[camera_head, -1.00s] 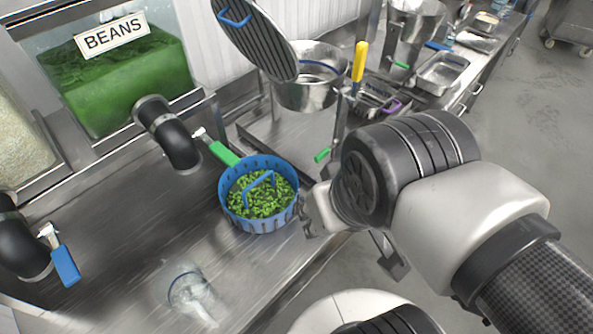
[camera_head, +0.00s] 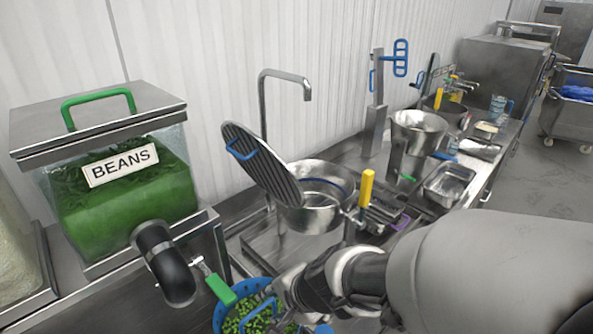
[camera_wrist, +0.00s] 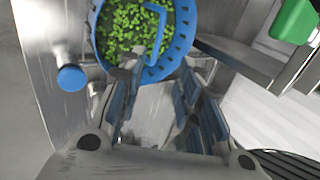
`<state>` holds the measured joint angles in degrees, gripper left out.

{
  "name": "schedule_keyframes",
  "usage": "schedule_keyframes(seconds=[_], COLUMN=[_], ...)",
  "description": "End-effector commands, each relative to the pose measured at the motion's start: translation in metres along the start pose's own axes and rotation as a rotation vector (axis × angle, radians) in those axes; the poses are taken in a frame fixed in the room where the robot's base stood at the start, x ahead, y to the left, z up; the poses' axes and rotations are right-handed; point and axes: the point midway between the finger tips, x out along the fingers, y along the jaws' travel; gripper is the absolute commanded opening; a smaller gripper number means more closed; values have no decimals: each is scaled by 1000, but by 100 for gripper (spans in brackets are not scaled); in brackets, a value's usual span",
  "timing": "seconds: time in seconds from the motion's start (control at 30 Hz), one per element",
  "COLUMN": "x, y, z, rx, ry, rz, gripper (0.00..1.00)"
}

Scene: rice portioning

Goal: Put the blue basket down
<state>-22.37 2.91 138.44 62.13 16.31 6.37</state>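The blue basket (camera_head: 222,315) holds chopped green beans and has a blue inner handle. It is at the bottom edge of the head view, partly cut off, below the green-handled bean spout. In the wrist view the basket (camera_wrist: 178,53) lies just beyond my fingertips, at the top. My gripper (camera_wrist: 156,82) has its blue-padded fingers spread apart, with pale surface visible between them. The fingertips are close to the basket's near rim; whether they touch it is hard to tell. In the head view my gripper (camera_head: 290,290) is beside the basket's right side. The basket's underside is hidden.
A bean dispenser (camera_head: 120,200) with a black spout (camera_head: 165,265) and green lever (camera_head: 220,289) stands at left. A steel pot (camera_head: 320,215) with a raised slatted lid (camera_head: 262,170) is behind my arm. A blue knob (camera_wrist: 72,78) is left of my fingers.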

Motion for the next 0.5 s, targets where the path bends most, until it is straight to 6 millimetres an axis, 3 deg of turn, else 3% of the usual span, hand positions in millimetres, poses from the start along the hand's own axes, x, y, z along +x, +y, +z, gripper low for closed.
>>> schedule_keyframes(seconds=[0.03,0.2,0.33,0.5], x=[18,56,79,93], y=[5,4,4,2], z=[1,1,1,1], rx=[0,-2,-2,-3], ry=[-2,-2,-2,-1], rz=[4,3,2,1], gripper=[32,32,32,32])
